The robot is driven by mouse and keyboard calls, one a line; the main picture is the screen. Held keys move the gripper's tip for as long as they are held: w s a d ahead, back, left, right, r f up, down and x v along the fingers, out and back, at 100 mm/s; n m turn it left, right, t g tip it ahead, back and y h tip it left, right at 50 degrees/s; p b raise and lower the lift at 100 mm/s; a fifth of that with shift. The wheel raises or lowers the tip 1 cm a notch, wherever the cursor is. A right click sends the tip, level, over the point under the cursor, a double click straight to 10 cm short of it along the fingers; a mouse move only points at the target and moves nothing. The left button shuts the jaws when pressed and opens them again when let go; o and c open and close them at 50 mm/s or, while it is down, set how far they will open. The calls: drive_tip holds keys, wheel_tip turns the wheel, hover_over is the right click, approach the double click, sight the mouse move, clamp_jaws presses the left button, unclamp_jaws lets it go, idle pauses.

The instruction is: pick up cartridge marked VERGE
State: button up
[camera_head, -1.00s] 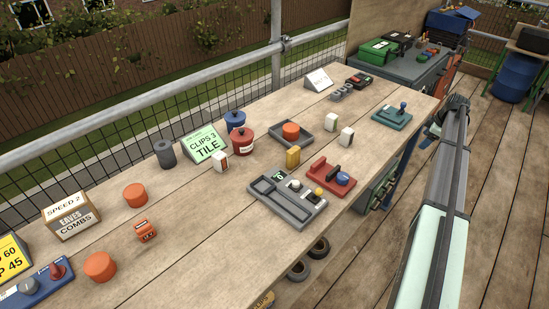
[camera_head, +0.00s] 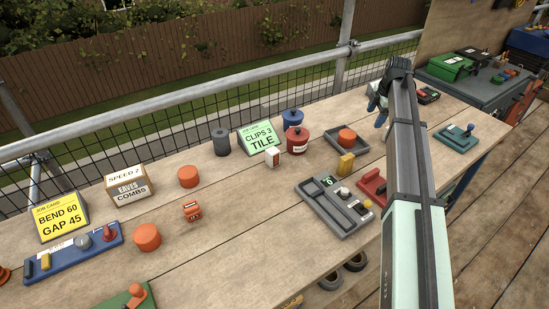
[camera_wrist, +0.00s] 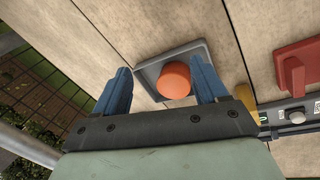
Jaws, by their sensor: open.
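No label reading VERGE can be made out in any view, so I cannot tell which piece is that cartridge. My gripper (camera_head: 376,104) is over the far part of the bench, open and empty. In the wrist view its blue fingers (camera_wrist: 160,66) are spread above a grey tray (camera_wrist: 148,76). An orange round piece (camera_wrist: 175,80) in that tray shows between the fingers, apart from them. In the head view the tray (camera_head: 331,142) and its orange piece (camera_head: 346,137) lie left of my arm. A white block (camera_head: 272,157) and a yellow block (camera_head: 346,163) stand nearby.
A grey control panel (camera_head: 328,211) and a red fixture (camera_head: 370,186) lie near the front edge. Red (camera_head: 296,141) and blue (camera_head: 292,118) pots and a green card (camera_head: 259,138) stand behind. My arm hides part of the bench.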

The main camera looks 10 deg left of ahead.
drive_tip(key=s+a+r+n, duration=0.1)
drive_tip(key=s+a+n, duration=0.15)
drive_tip(key=a, duration=0.55)
drive_tip(key=s+a+r+n, duration=0.1)
drive_tip(key=s+a, duration=0.3)
drive_tip(key=a, duration=0.5)
drive_tip(key=n+g+h, duration=0.1)
drive_tip(key=n+g, duration=0.1)
hover_over(273, 150)
drive_tip(key=f, duration=0.6)
drive_tip(key=shift+s, duration=0.3)
drive_tip(key=shift+w+f, duration=0.15)
drive_tip(key=shift+f, duration=1.55)
drive_tip(key=shift+w+f, duration=0.1)
drive_tip(key=shift+f, duration=1.6)
drive_tip(key=shift+c, duration=0.2)
drive_tip(key=c, duration=1)
drive_tip(key=shift+r, duration=0.15)
